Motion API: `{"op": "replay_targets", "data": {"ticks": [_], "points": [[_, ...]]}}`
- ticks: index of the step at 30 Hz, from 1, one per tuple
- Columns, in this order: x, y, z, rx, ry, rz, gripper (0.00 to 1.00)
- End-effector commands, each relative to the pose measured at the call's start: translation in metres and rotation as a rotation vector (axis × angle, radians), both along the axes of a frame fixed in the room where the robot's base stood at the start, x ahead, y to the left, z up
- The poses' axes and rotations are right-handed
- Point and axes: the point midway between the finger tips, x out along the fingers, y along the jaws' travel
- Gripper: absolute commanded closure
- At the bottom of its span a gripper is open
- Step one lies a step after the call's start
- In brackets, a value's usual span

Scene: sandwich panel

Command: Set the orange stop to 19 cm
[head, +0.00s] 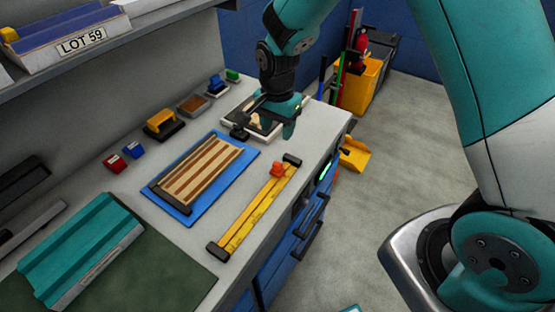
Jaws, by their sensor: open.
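The orange stop (278,169) sits on the yellow ruler rail (246,221), near the rail's far end. The rail lies along the front edge of the bench, with dark end blocks at both ends. Its scale marks are too small to read here, so I cannot tell the stop's setting. My gripper (266,132) hangs above the far part of the bench, beyond the rail's far end block, apart from the stop. It is open, and nothing shows between its fingers.
A blue board with wooden strips (204,176) lies left of the rail. A framed tray (238,108) lies under my gripper. A teal ribbed panel (78,250) lies on a dark green mat (150,283) at the near left. A shelf (120,38) overhangs the bench's back.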

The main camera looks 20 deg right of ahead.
Motion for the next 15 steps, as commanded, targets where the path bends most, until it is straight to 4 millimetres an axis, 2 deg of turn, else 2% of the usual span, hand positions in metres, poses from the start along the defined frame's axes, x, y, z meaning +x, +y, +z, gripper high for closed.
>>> {"op": "replay_targets", "data": {"ticks": [9,15], "points": [[-0.002,0.000,-0.073,0.000,0.006,0.002,0.49],[-0.002,0.000,-0.110,0.000,0.005,0.002,0.49]]}}
